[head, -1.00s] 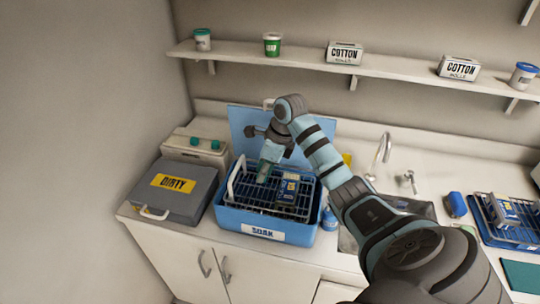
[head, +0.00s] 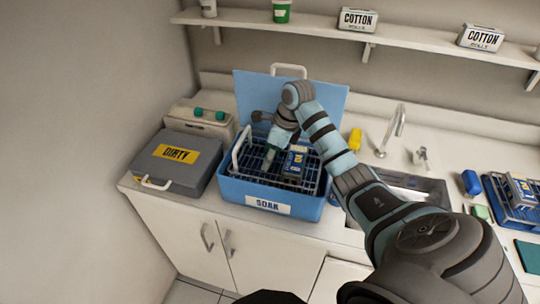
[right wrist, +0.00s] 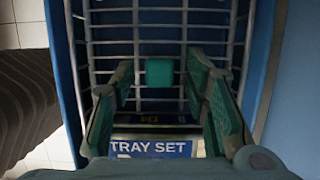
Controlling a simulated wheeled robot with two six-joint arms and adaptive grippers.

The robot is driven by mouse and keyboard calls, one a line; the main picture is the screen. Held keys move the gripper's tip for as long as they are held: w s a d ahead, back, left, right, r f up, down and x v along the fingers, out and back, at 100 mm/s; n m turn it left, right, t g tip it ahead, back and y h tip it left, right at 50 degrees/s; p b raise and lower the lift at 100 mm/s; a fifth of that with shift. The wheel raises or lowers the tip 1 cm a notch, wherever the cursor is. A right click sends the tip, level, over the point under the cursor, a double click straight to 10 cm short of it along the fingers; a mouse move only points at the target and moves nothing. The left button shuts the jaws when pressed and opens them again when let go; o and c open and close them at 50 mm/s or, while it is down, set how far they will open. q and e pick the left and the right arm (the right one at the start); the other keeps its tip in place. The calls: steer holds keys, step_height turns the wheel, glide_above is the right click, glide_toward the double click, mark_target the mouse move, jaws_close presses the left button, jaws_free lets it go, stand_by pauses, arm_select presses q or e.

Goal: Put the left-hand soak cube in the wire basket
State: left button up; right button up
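A small green cube (right wrist: 159,72) shows in the right wrist view, over the wire floor of the basket (right wrist: 140,20). My right gripper (right wrist: 163,85) is open, with a finger on each side of the cube and gaps between. I cannot tell whether the cube rests on the wires. In the head view my right gripper (head: 270,158) reaches down into the wire basket (head: 238,150), inside the blue SOAK tub (head: 230,188); the cube is not clearly visible there. My left gripper is not in view.
A blue TRAY SET cassette (right wrist: 150,148) lies in the basket, also in the head view (head: 296,160). The tub's blue lid (head: 325,95) stands behind it. A grey DIRTY case (head: 170,175) is left. A sink tap (head: 393,125) and another blue rack (head: 500,205) are right.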

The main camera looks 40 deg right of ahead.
steer(key=v, duration=0.7)
step_height(320, 180, up, 6)
steer(key=p, duration=0.5)
glide_above(276, 166)
steer(key=s, duration=0.2)
steer(key=shift+w+d+f+b, duration=0.15)
steer(key=shift+d+f+b, duration=0.15)
steer(key=shift+d, duration=0.15)
steer(key=shift+w, duration=0.1)
